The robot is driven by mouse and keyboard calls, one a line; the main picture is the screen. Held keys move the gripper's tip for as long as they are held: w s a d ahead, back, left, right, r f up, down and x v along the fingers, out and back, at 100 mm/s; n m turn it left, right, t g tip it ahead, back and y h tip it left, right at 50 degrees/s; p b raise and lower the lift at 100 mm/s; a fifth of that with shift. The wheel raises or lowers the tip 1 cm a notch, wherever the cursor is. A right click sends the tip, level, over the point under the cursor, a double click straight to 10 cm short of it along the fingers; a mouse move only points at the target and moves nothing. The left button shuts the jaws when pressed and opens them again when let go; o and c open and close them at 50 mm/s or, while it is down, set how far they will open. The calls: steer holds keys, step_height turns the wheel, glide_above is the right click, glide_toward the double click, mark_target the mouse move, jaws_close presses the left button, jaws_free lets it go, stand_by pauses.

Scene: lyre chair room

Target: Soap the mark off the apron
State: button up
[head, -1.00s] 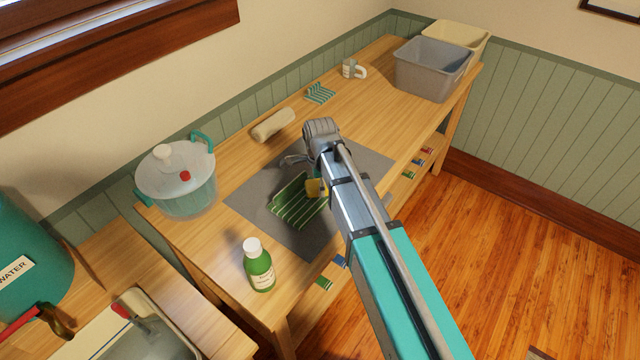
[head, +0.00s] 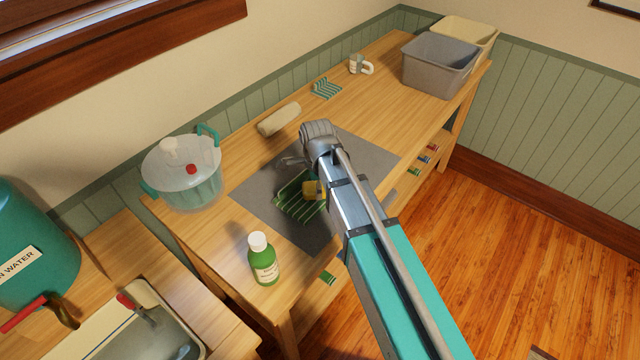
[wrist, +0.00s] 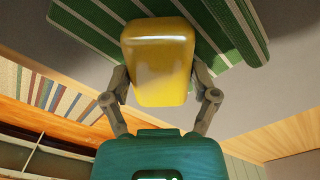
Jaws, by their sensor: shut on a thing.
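The apron (head: 296,196) is green with pale stripes and lies bunched on a grey mat (head: 262,188) on the wooden table. It also shows in the wrist view (wrist: 226,22), just beyond my gripper. My gripper (wrist: 160,88) is shut on a yellow block (wrist: 158,60), with one finger on each side. A green bottle with a white cap (head: 263,262) stands upright at the table's near end. No mark on the apron is visible.
A lidded clear pot with teal handles (head: 187,172) stands at the left. A beige roll (head: 279,119), a striped cloth (head: 326,88), a mug (head: 358,65) and a grey bin (head: 440,66) stand along the back. A sink (head: 150,335) and teal water container (head: 30,245) are at lower left.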

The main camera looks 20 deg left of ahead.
mark_target(310, 192)
stand_by(0.3)
steer(key=shift+s+a+f, duration=0.1)
steer(key=shift+s+a, duration=0.25)
steer(key=shift+s, duration=0.45)
steer(key=shift+s+a+f, duration=0.1)
steer(key=shift+s+a, duration=0.25)
steer(key=shift+s, duration=0.45)
steer(key=shift+w+r, duration=0.1)
steer(key=shift+w, duration=0.1)
steer(key=shift+w+d, duration=0.35)
steer(key=shift+w, duration=0.35)
steer(key=shift+w+d, duration=0.35)
steer(key=shift+w, duration=0.35)
steer(key=shift+w, duration=0.2)
steer(key=shift+w+d, duration=0.35)
steer(key=shift+w, duration=0.4)
steer(key=shift+w+d, duration=0.35)
steer(key=shift+w, duration=0.35)
steer(key=shift+r+p, duration=2.95)
steer(key=shift+r, duration=0.05)
